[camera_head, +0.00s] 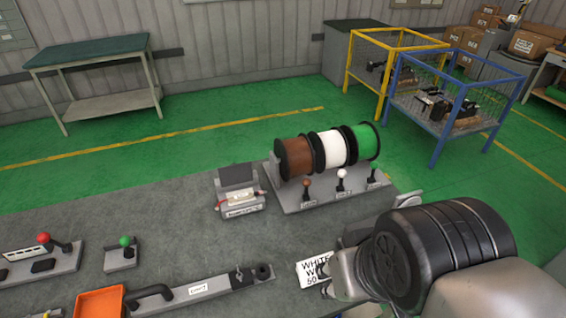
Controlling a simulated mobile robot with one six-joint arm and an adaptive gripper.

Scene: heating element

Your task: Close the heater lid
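The heater (240,207) is a small grey box on the grey worktable, left of the wire spools. A reddish wire or part shows at its sides, and a pale label is on it. Its dark lid (237,175) stands raised at the back, so the heater looks open. My gripper (323,275) is at the lower right of the heater, well apart from it, over the table by a white card (308,270) with printed text. My own arm hides most of the gripper. I cannot tell whether its fingers are open or touch the card.
A rack of brown, white and green spools (331,149) with small levers stands right of the heater. At the front left are an orange bin (98,302), a grey bar tool (205,290) and lever boxes (122,254). The table between heater and bar is clear.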

